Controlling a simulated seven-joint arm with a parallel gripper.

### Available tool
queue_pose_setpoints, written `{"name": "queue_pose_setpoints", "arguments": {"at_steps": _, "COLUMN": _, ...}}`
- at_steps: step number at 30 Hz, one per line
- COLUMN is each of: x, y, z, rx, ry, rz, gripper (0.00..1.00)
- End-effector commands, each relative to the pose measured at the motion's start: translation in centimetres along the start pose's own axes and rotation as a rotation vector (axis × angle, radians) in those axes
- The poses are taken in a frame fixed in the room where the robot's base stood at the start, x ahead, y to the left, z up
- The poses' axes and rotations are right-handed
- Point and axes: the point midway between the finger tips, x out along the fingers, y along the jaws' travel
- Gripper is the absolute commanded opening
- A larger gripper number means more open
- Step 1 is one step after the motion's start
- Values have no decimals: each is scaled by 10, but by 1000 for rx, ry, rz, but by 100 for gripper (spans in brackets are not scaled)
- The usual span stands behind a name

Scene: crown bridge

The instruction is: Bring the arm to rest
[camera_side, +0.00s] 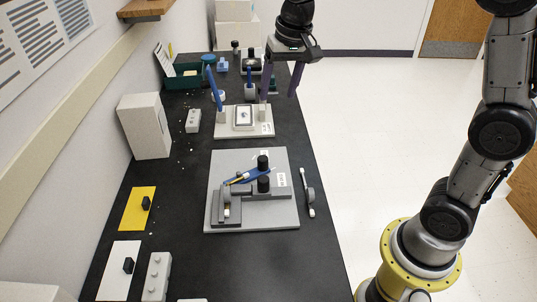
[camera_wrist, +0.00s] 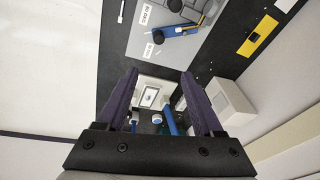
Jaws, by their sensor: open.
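My gripper (camera_side: 278,96) hangs above the right edge of the black bench in the side view, towards its far half. Its two dark purple fingers point down and stand apart, with nothing held between them. In the wrist view my gripper (camera_wrist: 160,76) also shows open, with a wide empty gap. A light fixture plate (camera_side: 259,128) with a small framed square (camera_side: 244,117) lies below and to the left of the fingers. The framed square also shows between the fingers in the wrist view (camera_wrist: 149,97).
A grey plate (camera_side: 222,165) carries a dark fixture and a blue part (camera_side: 254,175) nearer the camera. A blue upright piece (camera_side: 213,85) stands left of my gripper. A white box (camera_side: 144,126) stands at the wall, near a yellow pad (camera_side: 133,212). Open floor lies right of the bench.

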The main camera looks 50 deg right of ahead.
Motion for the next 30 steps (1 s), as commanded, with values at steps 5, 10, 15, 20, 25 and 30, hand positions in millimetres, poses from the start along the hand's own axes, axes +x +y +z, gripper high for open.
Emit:
{"name": "queue_pose_setpoints", "arguments": {"at_steps": 5, "x": -54, "y": 28, "z": 49, "rx": -66, "ry": 101, "rz": -54, "gripper": 69}}
{"name": "queue_pose_setpoints", "arguments": {"at_steps": 10, "x": -78, "y": 59, "z": 103, "rx": -159, "ry": 189, "rz": -90, "gripper": 69}}
{"name": "queue_pose_setpoints", "arguments": {"at_steps": 15, "x": -75, "y": 91, "z": 159, "rx": -280, "ry": 263, "rz": -106, "gripper": 69}}
{"name": "queue_pose_setpoints", "arguments": {"at_steps": 20, "x": -52, "y": 113, "z": 197, "rx": -403, "ry": 283, "rz": -95, "gripper": 69}}
{"name": "queue_pose_setpoints", "arguments": {"at_steps": 25, "x": -34, "y": 119, "z": 207, "rx": -508, "ry": 263, "rz": -73, "gripper": 69}}
{"name": "queue_pose_setpoints", "arguments": {"at_steps": 30, "x": -35, "y": 118, "z": 206, "rx": -524, "ry": 265, "rz": -71, "gripper": 69}}
